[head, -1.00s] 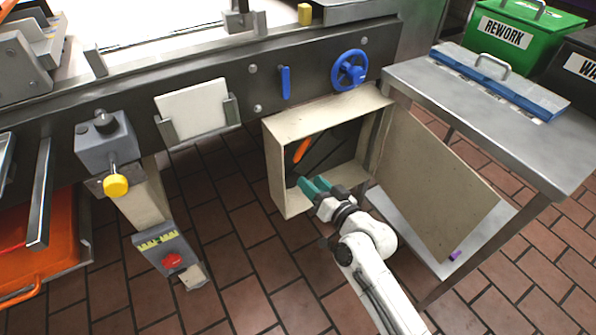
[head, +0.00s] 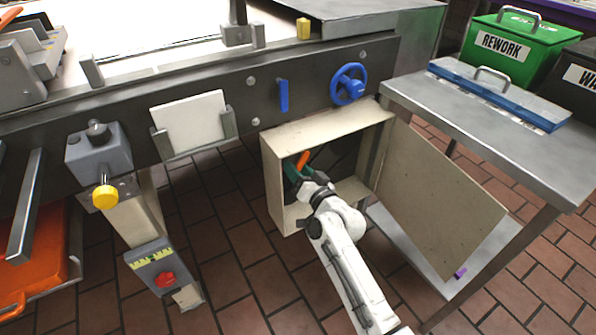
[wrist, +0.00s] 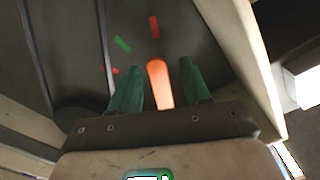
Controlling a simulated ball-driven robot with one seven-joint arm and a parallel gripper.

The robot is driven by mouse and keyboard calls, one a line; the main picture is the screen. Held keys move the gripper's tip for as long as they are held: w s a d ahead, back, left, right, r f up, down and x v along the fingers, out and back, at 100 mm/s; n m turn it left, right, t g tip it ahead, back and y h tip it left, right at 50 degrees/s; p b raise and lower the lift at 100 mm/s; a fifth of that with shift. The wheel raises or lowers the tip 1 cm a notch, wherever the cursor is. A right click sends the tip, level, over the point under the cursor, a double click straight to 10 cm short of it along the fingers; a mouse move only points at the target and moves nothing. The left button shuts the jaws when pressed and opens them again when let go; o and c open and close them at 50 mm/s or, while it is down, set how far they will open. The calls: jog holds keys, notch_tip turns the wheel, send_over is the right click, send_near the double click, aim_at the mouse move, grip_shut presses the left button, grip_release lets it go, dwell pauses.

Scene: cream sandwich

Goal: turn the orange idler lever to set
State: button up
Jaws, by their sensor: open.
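The orange idler lever (head: 302,159) is inside an open cream box (head: 271,190) under the machine's dark rail. In the wrist view the lever (wrist: 159,84) stands between the two green fingers of my gripper (wrist: 160,92), with a gap on each side. My gripper (head: 292,172) reaches into the box and is open. Behind the lever, the dark back panel bears a green mark (wrist: 123,44) and red marks (wrist: 154,27). The wrist partly hides the lever's lower part in the head view.
The box's door (head: 440,195) hangs open to the right, close to my arm. A steel table (head: 450,115) stands beyond it. A blue handwheel (head: 348,84) and a blue lever (head: 283,95) are on the rail above.

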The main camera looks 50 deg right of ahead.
jog(key=shift+w, duration=0.15)
grip_shut()
dwell(0.4)
